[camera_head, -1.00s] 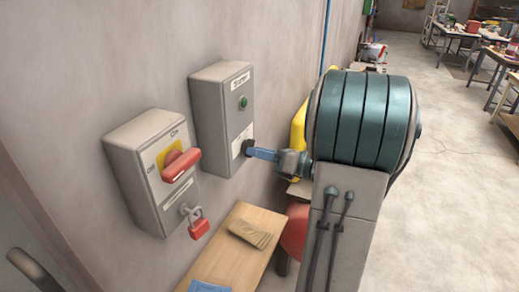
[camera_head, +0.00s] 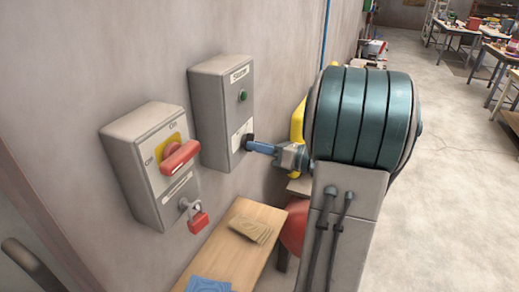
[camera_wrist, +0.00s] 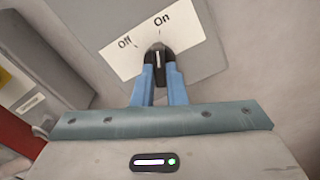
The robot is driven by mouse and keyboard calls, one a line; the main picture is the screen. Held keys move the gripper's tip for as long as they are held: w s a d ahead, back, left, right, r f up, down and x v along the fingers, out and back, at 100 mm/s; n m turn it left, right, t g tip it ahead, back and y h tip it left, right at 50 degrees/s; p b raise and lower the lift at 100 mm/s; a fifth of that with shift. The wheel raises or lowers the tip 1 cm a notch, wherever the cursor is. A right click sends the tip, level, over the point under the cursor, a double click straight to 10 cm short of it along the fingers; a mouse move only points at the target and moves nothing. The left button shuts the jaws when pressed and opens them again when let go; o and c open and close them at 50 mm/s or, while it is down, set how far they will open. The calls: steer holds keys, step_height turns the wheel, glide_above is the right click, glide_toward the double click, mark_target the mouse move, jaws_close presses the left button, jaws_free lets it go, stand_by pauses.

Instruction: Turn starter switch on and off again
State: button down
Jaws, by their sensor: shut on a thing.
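The starter box (camera_head: 222,112) is a grey wall box with a "Starter" label and a green button or lamp (camera_head: 243,95). Its black switch knob (camera_wrist: 158,55) sits on a white plate (camera_wrist: 130,60) marked "Off" and "On". My gripper (camera_head: 250,144) reaches in from the right. In the wrist view its blue fingers (camera_wrist: 159,70) are shut on the knob, one on each side. The pale line on the knob points up, closer to "On" than to "Off". The fingers hide part of the knob in the head view.
Left of the starter is another grey box (camera_head: 140,170) with a red handle (camera_head: 180,158) on yellow and a red padlock (camera_head: 198,222) below. Open floor (camera_head: 450,190) lies to the right.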

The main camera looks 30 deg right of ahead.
steer(key=n+b, duration=0.5)
steer(key=b, duration=0.1)
steer(key=n+b, duration=0.5)
steer(key=b, duration=0.1)
steer(key=shift+w+d+f+n+b, duration=0.1)
steer(key=shift+d+n+b, duration=0.05)
steer(key=shift+n+b, duration=0.25)
steer(key=c, duration=1.5)
jaws_free()
steer(key=shift+o, duration=0.2)
steer(key=shift+d, duration=0.1)
steer(key=b+v, duration=0.1)
steer(key=v, duration=1.2)
steer(key=shift+s+d, duration=0.15)
steer(key=shift+s, duration=0.15)
